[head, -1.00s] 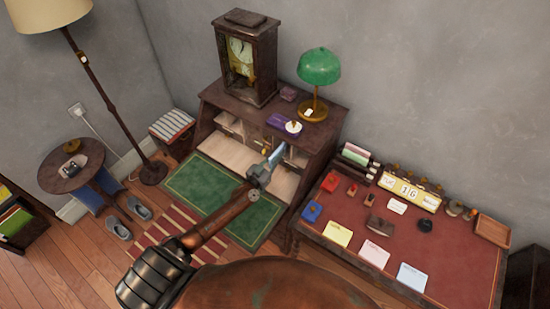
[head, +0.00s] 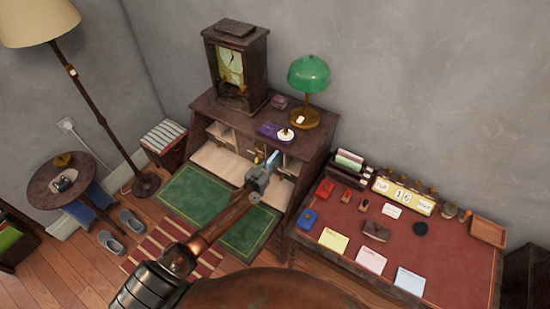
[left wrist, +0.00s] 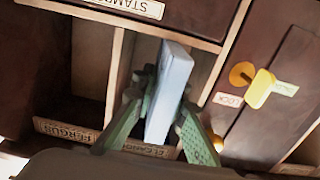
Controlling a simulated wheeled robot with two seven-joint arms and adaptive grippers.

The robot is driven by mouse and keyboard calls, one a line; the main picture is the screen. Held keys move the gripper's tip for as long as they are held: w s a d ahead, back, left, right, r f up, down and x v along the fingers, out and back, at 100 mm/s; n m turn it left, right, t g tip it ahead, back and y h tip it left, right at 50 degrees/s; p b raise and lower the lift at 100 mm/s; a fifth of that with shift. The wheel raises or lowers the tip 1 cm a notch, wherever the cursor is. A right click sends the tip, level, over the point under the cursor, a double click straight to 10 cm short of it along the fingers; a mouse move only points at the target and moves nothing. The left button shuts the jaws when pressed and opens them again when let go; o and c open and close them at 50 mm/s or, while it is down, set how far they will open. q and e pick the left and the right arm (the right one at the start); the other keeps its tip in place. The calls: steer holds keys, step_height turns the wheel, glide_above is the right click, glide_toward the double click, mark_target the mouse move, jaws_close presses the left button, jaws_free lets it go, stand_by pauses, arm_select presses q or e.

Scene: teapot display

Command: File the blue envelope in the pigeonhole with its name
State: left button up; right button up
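The light blue envelope (left wrist: 172,88) stands on edge, tilted slightly, between the green-grey fingers of my left gripper (left wrist: 160,112), which looks shut on it. Its far end reaches into an open pigeonhole whose label (left wrist: 145,148) is partly hidden by the fingers and starts with E. The pigeonhole to its left carries the label FERGUS (left wrist: 68,131). In the head view my left gripper (head: 262,172) is at the front of the writing desk (head: 310,145), with the envelope's tip (head: 272,158) just showing. My right gripper is not in view.
A brass key (left wrist: 259,88) sticks out right of the pigeonhole, by a LOCK label. A STAMPS label (left wrist: 135,7) is above. A clock (head: 236,65) and green lamp (head: 309,74) stand on the desk. A red-topped table (head: 455,252) with several papers stands right.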

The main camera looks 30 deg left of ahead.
mark_target(268, 167)
arm_select(q)
steer(key=o, duration=0.4)
steer(key=shift+o, duration=0.2)
steer(key=shift+s+f, duration=0.1)
steer(key=shift+s, duration=0.45)
steer(key=s, duration=0.7)
steer(key=s+a, duration=0.1)
steer(key=s, duration=0.2)
steer(key=shift+s, duration=0.4)
steer(key=shift+c, duration=0.2)
